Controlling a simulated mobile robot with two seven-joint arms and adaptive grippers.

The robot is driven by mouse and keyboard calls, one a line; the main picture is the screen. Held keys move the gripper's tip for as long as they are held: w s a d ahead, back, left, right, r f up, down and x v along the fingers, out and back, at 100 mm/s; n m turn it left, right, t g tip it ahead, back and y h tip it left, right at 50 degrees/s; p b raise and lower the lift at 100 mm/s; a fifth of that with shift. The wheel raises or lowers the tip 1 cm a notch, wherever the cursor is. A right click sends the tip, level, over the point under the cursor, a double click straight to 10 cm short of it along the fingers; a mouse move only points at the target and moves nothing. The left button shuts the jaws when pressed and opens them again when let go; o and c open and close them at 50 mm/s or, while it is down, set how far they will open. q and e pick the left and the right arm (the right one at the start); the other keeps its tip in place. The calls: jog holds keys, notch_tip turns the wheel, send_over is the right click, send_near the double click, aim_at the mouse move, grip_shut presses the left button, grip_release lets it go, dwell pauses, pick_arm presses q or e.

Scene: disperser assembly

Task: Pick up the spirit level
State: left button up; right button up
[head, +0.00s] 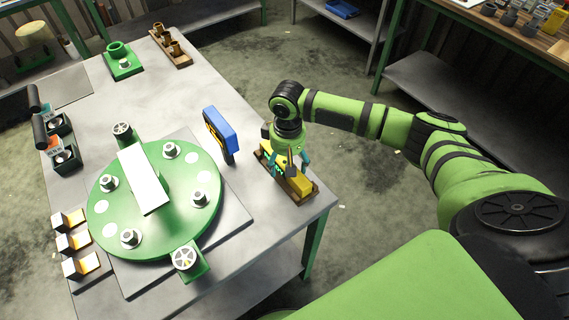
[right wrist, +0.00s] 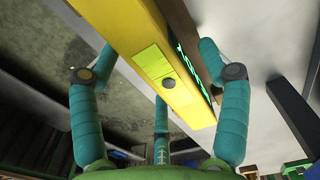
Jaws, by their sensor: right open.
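The yellow spirit level (head: 299,184) lies in a brown wooden holder (head: 311,198) at the right edge of the table. It also shows as a long yellow bar with a round dark spot in the right wrist view (right wrist: 184,104). My right gripper (head: 287,165) is over the level, coming down from above. In the wrist view its teal fingers (right wrist: 160,75) are spread, one on each side of the bar, with a third finger below. I cannot tell whether any finger touches it. My left gripper is not in view.
A large green disc (head: 180,232) with several metal fittings and a white block fills the near table. Green and brown holders (head: 123,68) stand at the far end. The floor right of the table is open.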

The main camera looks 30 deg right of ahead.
jog(key=shift+c, duration=0.5)
jog(key=c, duration=1.4)
grip_shut()
jog(key=shift+r, duration=0.65)
notch_tip(320, 180, up, 3)
jog(key=shift+w+b, duration=0.1)
jog(key=shift+b, duration=0.55)
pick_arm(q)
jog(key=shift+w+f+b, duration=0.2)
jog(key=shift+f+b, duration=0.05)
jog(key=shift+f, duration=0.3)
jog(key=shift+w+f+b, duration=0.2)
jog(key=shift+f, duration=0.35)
pick_arm(e)
jog(key=s+a+r, duration=0.7)
jog(key=s+a, duration=0.1)
jog(key=shift+s, duration=0.3)
